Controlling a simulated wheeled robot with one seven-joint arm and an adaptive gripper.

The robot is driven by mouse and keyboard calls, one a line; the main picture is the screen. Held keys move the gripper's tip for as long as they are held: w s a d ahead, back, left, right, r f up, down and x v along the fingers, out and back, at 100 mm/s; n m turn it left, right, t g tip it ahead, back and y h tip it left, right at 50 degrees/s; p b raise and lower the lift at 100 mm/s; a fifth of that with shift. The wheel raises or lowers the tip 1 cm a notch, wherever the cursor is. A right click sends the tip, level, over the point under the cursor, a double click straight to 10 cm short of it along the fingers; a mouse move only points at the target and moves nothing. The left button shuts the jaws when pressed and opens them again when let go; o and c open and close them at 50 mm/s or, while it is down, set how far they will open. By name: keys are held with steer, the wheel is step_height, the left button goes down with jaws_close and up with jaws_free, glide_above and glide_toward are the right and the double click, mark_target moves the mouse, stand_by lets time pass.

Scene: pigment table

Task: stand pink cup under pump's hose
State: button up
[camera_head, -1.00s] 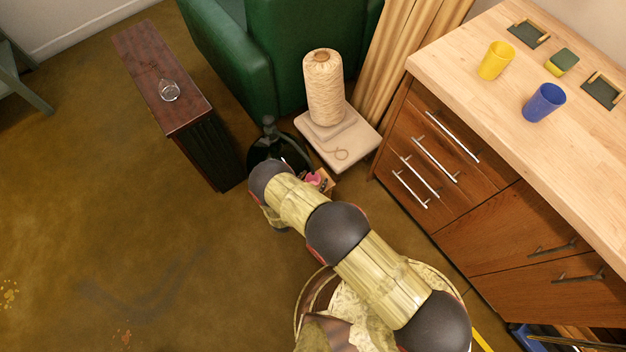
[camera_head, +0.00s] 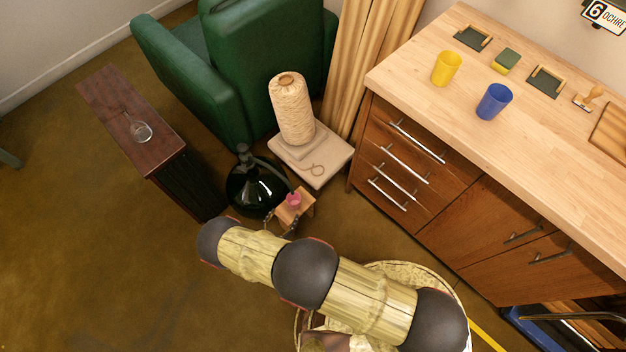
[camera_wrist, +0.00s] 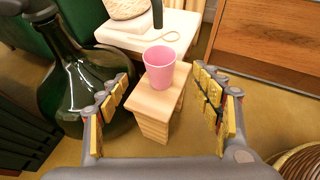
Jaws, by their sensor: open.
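The pink cup (camera_wrist: 159,66) stands upright on a small wooden stool (camera_wrist: 154,101) in the wrist view. It also shows small in the head view (camera_head: 293,199). A big dark green glass bottle (camera_wrist: 85,80) stands left of the stool; the black fitting on its top (camera_head: 243,155) may be the pump. A dark spout-like end (camera_wrist: 157,14) shows just behind the cup in the wrist view; I cannot tell whether it is directly above it. My gripper (camera_wrist: 165,96) is open, with its padded fingers apart on either side of the stool. Nothing is between its pads.
A pale stand (camera_head: 324,158) with a cone of twine (camera_head: 291,110) is behind the stool. A green armchair (camera_head: 262,70) and a dark narrow cabinet (camera_head: 130,120) are at left. A wooden counter (camera_head: 420,75) with a yellow cup (camera_head: 446,69) and a blue cup (camera_head: 494,101) is at right.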

steer(key=w+d+r+m+g+h, duration=0.2)
steer(key=w+r+m, duration=0.35)
steer(key=r, duration=0.65)
steer(key=w+d+r+m+g+h, duration=0.2)
steer(key=w+r+m, duration=0.3)
steer(key=r, duration=0.6)
steer(key=w+d+r+m+g, duration=0.1)
steer(key=d+r+m+g, duration=0.15)
steer(key=d+r, duration=0.55)
steer(key=w+d+r+m+g, duration=0.2)
steer(key=d+r+m, duration=0.2)
steer(key=r, duration=0.8)
steer(key=s+d+r+m+g+y, duration=0.1)
steer(key=s+d+r+m+y, duration=0.1)
steer(key=s+d+r+m, duration=0.4)
steer(key=s+d+r+m+g+y, duration=0.1)
steer(key=s+d+r+m, duration=0.15)
steer(key=d+r, duration=0.6)
steer(key=s+d+r+m+t+y, duration=0.1)
steer(key=s+r+m+t+y, duration=0.1)
steer(key=s+r, duration=0.4)
steer(key=s+d+r+m+t+y, duration=0.1)
steer(key=s+r+m, duration=0.4)
steer(key=s, duration=0.5)
steer(key=shift+d+r+t+y, duration=0.35)
steer(key=shift+d+r+y, duration=0.1)
steer(key=shift+d+y, duration=0.3)
